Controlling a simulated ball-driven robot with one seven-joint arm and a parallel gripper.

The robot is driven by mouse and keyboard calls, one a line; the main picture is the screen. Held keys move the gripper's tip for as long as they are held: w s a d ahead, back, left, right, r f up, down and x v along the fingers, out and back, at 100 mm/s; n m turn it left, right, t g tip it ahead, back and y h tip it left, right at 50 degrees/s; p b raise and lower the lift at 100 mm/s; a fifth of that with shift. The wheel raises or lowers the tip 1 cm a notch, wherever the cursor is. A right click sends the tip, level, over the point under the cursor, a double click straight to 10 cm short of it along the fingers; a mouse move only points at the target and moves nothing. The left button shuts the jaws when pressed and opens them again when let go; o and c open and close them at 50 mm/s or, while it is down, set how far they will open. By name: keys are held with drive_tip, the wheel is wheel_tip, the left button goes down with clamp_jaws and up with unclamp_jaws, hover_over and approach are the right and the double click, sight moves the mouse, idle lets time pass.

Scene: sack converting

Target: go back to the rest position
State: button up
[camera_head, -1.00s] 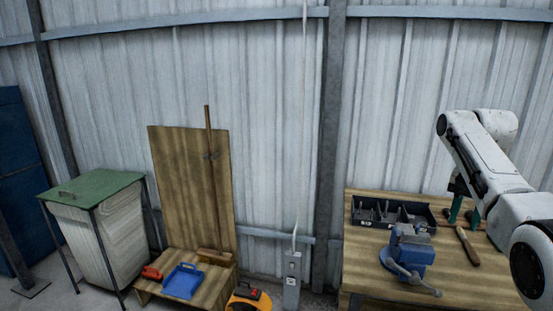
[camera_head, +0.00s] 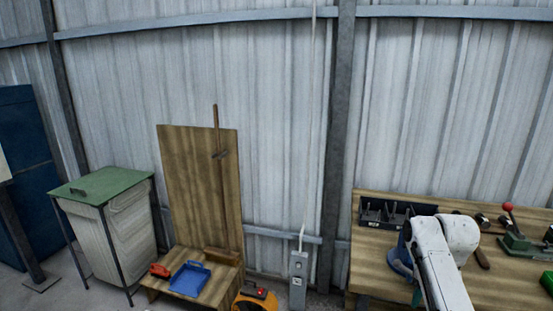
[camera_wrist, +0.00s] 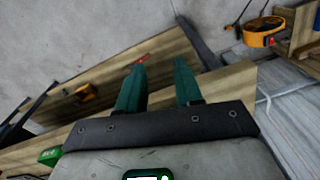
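My gripper (camera_wrist: 160,78) shows in the wrist view with its two green fingers apart and nothing between them. Wooden surfaces lie beyond the fingers, and I see no contact with them. The blue vise (camera_head: 398,262) on the bench is mostly covered by my arm.
A black divided tray (camera_head: 385,213) sits at the bench's back left. A red-knobbed green tool (camera_head: 520,245) is at the right. A blue dustpan (camera_head: 190,278) lies on a low wooden stand, near a green-lidded bin (camera_head: 128,225). An orange object (camera_wrist: 262,32) shows in the wrist view.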

drive_tip(key=s+a+f+n, duration=0.1)
drive_tip(key=s+a+f, duration=0.3)
drive_tip(key=s+f, duration=0.4)
drive_tip(key=s+a+f+n, duration=0.25)
drive_tip(key=s+f, duration=0.35)
drive_tip(key=s, duration=0.3)
drive_tip(key=s+a+r+n, duration=0.1)
drive_tip(key=s+a+n, duration=0.1)
drive_tip(key=s, duration=2.2)
drive_tip(key=shift+s+r+t, duration=0.15)
drive_tip(key=shift+s+t, duration=0.15)
